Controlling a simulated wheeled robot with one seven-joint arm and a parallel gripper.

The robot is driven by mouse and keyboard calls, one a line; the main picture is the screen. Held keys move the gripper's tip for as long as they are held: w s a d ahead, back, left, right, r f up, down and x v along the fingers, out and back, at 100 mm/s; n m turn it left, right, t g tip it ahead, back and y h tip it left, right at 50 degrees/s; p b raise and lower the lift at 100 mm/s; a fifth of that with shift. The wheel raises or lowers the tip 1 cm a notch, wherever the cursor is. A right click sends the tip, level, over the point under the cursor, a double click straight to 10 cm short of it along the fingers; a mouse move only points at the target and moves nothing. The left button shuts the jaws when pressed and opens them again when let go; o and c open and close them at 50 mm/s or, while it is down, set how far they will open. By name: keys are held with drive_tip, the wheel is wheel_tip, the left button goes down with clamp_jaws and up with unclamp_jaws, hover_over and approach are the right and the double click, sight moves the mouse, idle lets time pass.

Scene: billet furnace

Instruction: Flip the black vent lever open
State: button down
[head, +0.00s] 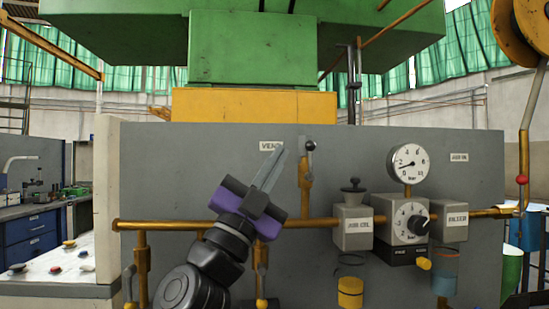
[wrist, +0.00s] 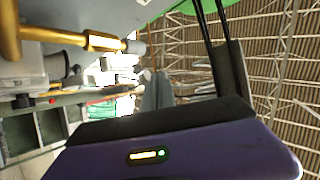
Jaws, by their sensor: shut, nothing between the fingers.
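The vent lever (head: 312,160) is a short dark lever with a rounded knob. It sits at the top of a brass valve on a short upright pipe (head: 306,190), just right of the VENT label (head: 271,146). My gripper (head: 279,150) is shut and empty, tilted up and to the right. Its tips overlap the right end of the label, a little left of the lever, with a gap between them in the picture. How far they are from the panel I cannot tell. I cannot make out the lever there.
A horizontal brass pipe (head: 180,225) runs across the grey panel (head: 180,170) behind my arm. The panel above the pipe at left is clear.

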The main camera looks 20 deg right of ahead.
drive_tip(key=s+a+f, duration=0.1)
drive_tip(key=a+f, duration=0.2)
drive_tip(key=a, duration=0.5)
drive_tip(key=shift+s+a, duration=0.3)
drive_tip(key=shift+a, duration=0.05)
